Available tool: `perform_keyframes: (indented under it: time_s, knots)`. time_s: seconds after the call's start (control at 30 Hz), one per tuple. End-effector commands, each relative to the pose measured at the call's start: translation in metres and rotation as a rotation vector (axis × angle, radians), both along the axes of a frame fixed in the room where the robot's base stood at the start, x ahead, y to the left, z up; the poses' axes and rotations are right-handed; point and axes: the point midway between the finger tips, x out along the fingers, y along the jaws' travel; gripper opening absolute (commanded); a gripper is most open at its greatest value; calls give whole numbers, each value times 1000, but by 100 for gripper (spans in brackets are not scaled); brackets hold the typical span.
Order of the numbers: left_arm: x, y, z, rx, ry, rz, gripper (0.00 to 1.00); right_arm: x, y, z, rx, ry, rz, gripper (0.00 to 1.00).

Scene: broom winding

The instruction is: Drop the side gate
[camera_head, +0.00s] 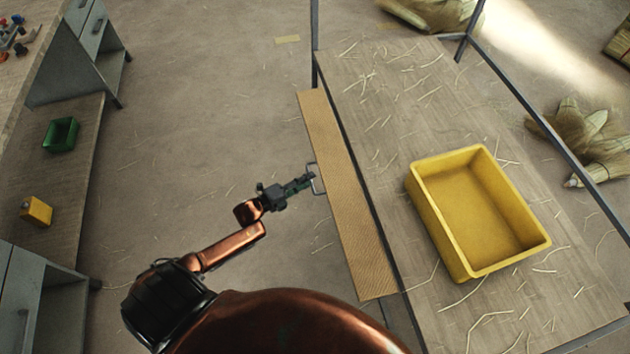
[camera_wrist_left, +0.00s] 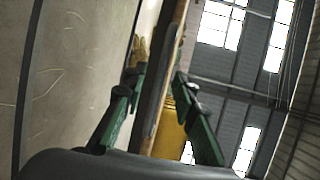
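The side gate (camera_head: 340,190) is a long tan panel along the left side of the cart. In the head view its face shows as a strip beside the deck; I cannot tell its exact tilt. A thin grey handle (camera_head: 317,178) sticks out from its outer side. My left gripper (camera_head: 308,182) is at this handle. In the left wrist view its green fingers (camera_wrist_left: 158,78) are apart, with a dark bar, likely the handle (camera_wrist_left: 154,100), between them. I see no clear contact of both fingers. My right gripper is not in view.
A yellow crate (camera_head: 480,265) stands on the straw-littered cart deck (camera_head: 390,110). Grey posts and rails (camera_head: 540,110) frame the cart. At left, a bench (camera_head: 75,180) holds a green bin (camera_head: 61,134) and a yellow block (camera_head: 36,211). Floor between bench and cart is clear.

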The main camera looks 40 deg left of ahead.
Motion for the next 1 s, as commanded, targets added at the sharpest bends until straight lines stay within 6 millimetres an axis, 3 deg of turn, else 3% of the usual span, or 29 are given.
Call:
perform_keyframes:
  time_s: [0.17,0.47,0.83,1.0]
  knots:
    - [14,-5,-4,0,2,-2,26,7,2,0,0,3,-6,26]
    - [16,-7,-3,0,2,-3,25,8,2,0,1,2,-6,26]
    - [16,-7,-3,-1,3,-4,0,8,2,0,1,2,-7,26]
    - [16,-7,-3,-1,3,-3,0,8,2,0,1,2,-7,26]
